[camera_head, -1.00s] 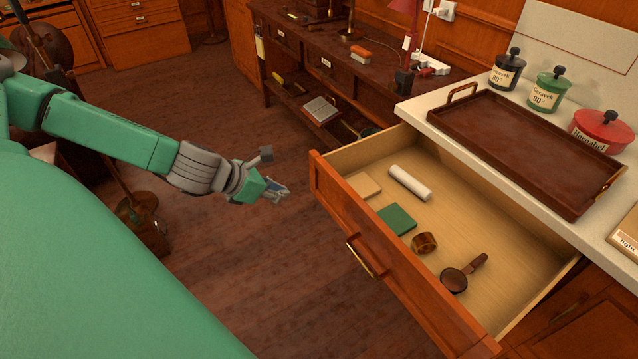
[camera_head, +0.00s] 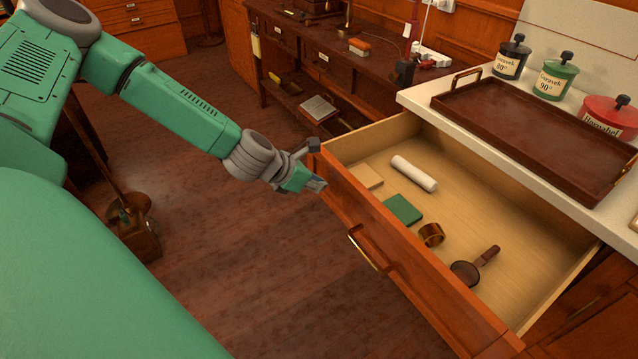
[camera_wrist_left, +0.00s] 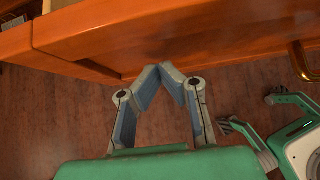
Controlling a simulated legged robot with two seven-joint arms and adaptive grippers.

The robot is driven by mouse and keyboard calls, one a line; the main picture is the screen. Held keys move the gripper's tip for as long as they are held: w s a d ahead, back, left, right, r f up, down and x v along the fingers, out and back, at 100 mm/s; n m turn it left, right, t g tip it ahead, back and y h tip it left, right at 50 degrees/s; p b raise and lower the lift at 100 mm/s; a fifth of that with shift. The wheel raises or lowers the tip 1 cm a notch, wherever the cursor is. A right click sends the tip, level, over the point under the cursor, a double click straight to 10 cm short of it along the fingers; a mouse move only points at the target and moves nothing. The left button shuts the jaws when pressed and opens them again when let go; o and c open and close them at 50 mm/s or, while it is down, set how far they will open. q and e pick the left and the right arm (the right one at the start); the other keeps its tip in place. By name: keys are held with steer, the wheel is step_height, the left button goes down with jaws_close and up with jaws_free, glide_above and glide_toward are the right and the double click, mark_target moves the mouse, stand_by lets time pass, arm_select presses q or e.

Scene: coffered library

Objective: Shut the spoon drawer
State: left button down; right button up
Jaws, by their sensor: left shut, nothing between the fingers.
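The spoon drawer (camera_head: 400,262) stands pulled out from under a pale countertop, with a brass handle (camera_head: 363,250) on its wooden front. Inside lie a white roll (camera_head: 413,173), a green square (camera_head: 403,209), a tan block (camera_head: 367,177), a brown ring (camera_head: 431,234) and a dark scoop-like spoon (camera_head: 474,267). My left gripper (camera_head: 318,185) is shut and empty at the outer face of the drawer front, near its far left end. In the left wrist view the fingertips (camera_wrist_left: 166,70) are right by the drawer front (camera_wrist_left: 180,35); I cannot tell whether they touch.
A dark tray (camera_head: 535,135) and lidded jars, one of them green (camera_head: 555,77), stand on the countertop (camera_head: 425,100). A wooden desk (camera_head: 300,50) stands behind. The floor (camera_head: 240,240) before the drawer is clear.

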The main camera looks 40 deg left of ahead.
arm_select(q)
steer(key=shift+a+f, duration=0.1)
steer(key=shift+a, duration=0.15)
arm_select(e)
steer(key=shift+a+r, duration=0.1)
steer(key=shift+a, duration=0.15)
